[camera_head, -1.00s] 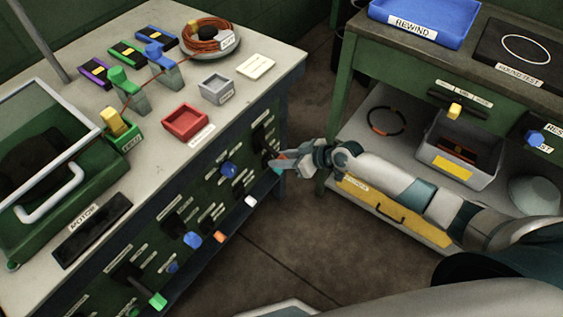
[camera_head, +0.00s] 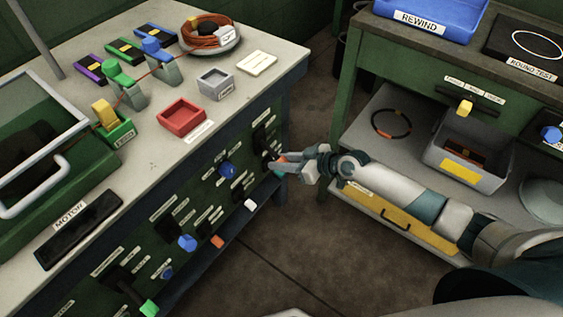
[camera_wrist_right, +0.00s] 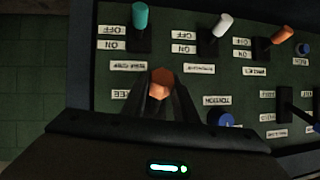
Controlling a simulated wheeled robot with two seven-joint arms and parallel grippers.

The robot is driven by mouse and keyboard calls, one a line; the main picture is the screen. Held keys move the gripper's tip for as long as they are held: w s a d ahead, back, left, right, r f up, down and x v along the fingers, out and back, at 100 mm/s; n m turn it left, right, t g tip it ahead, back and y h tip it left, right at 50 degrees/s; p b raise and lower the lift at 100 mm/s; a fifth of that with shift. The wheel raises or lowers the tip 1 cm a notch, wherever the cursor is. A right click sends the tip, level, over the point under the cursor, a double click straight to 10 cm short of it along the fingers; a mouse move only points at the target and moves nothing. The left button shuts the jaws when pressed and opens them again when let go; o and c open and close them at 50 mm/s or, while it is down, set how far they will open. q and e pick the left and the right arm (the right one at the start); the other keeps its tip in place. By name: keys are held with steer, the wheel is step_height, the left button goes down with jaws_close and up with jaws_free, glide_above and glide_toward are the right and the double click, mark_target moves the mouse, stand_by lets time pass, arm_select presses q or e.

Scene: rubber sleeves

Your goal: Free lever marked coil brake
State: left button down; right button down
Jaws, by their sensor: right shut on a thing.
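An orange-tipped lever (camera_wrist_right: 161,76) stands out from the green front panel (camera_wrist_right: 256,100) of the left bench. My right gripper (camera_wrist_right: 160,95) is shut on its orange tip, one finger on each side. In the head view my right gripper (camera_head: 281,163) reaches the panel's far right end from the right. The labels beside the lever are upside down in the wrist view; one to its left (camera_wrist_right: 113,95) seems to read FREE. I cannot read the coil brake name for certain. My left gripper is not in view.
A teal knob (camera_wrist_right: 140,16), a white knob (camera_wrist_right: 222,24) and another orange knob (camera_wrist_right: 282,34) sit close by on the panel. A blue knob (camera_wrist_right: 220,118) is right of my fingers. Open floor (camera_head: 300,240) lies between the benches.

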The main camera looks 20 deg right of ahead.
steer(key=c, duration=1.4)
jaws_free()
steer(key=shift+s+d+r, duration=0.2)
steer(key=shift+s+d, duration=0.1)
steer(key=shift+d, duration=0.05)
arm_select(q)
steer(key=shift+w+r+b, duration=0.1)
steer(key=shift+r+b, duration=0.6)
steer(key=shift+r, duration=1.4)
arm_select(e)
steer(key=v, duration=1.6)
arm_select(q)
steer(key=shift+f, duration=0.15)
arm_select(e)
steer(key=shift+d+r, duration=0.1)
